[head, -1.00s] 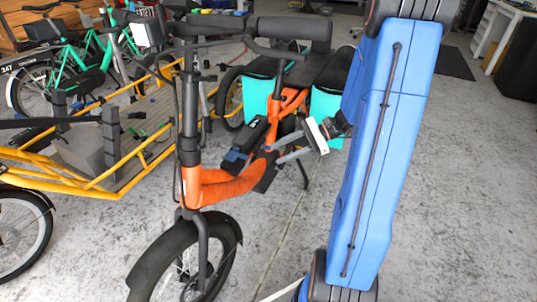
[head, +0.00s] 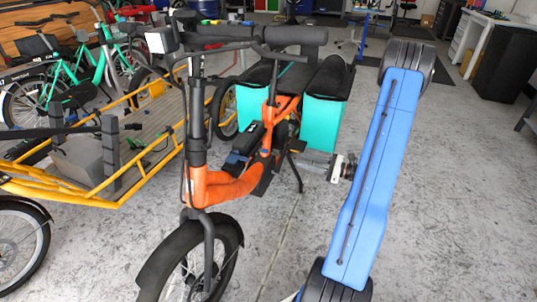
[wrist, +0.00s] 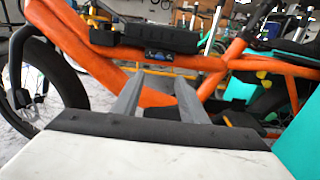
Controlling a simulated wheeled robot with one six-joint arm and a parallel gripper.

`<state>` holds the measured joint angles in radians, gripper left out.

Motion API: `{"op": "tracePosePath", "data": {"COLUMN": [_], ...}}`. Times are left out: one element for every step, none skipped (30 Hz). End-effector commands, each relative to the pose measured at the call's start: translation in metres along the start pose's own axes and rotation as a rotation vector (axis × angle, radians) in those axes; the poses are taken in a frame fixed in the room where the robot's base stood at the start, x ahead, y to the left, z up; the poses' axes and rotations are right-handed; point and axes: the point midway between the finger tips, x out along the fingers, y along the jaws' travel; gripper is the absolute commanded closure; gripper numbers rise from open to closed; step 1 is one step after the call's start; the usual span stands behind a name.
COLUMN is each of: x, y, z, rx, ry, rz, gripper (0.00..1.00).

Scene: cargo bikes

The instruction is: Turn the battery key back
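The orange cargo bike (head: 222,188) stands upright in the middle of the head view. Its black battery (head: 250,137) sits on the low frame; it also shows in the wrist view (wrist: 145,38). A small blue part (wrist: 159,56) sits just below the battery on the orange tube; I cannot tell whether it is the battery key or how it is turned. My gripper (wrist: 158,84) points at the frame below the battery, its two grey fingers apart with nothing between them. In the head view my gripper (head: 304,157) is right of the frame, apart from the battery.
Turquoise side bags (head: 323,122) hang at the bike's rear, close beyond my gripper. A yellow cargo bike (head: 95,198) stands left. Green bikes (head: 80,70) are behind it. The concrete floor (head: 455,210) on the right is clear.

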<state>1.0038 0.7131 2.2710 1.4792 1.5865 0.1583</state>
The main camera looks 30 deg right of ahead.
Motion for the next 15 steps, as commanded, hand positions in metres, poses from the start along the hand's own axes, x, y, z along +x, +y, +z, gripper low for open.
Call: {"op": "tracePosePath", "data": {"x": [0.006, 0.010, 0.015, 0.020, 0.025, 0.031, 0.036, 0.041, 0.047, 0.052, 0.057, 0.063, 0.068, 0.073, 0.080], "y": [0.001, 0.001, 0.001, 0.001, 0.002, 0.002, 0.002, 0.002, 0.002, 0.002, 0.002, 0.002, 0.002, 0.002, 0.002], "z": [0.000, 0.000, 0.000, 0.000, 0.000, 0.000, 0.000, 0.000, 0.000, 0.000, 0.000, 0.000, 0.000, 0.000, 0.000], "rx": [0.000, 0.000, -0.001, -0.001, -0.001, -0.001, -0.001, -0.001, -0.001, -0.001, -0.001, -0.001, -0.001, -0.001, -0.001], "ry": [0.000, 0.000, 0.000, 0.000, 0.001, 0.001, 0.001, 0.001, 0.001, 0.001, 0.002, 0.002, 0.002, 0.002, 0.001], "rz": [0.003, 0.003, 0.004, 0.005, 0.005, 0.005, 0.005, 0.006, 0.005, 0.006, 0.006, 0.005, 0.006, 0.006, 0.005], "gripper": [0.61, 0.61, 0.61, 0.61, 0.61, 0.61, 0.61, 0.61, 0.61, 0.61, 0.61, 0.61, 0.61, 0.61, 0.61]}}
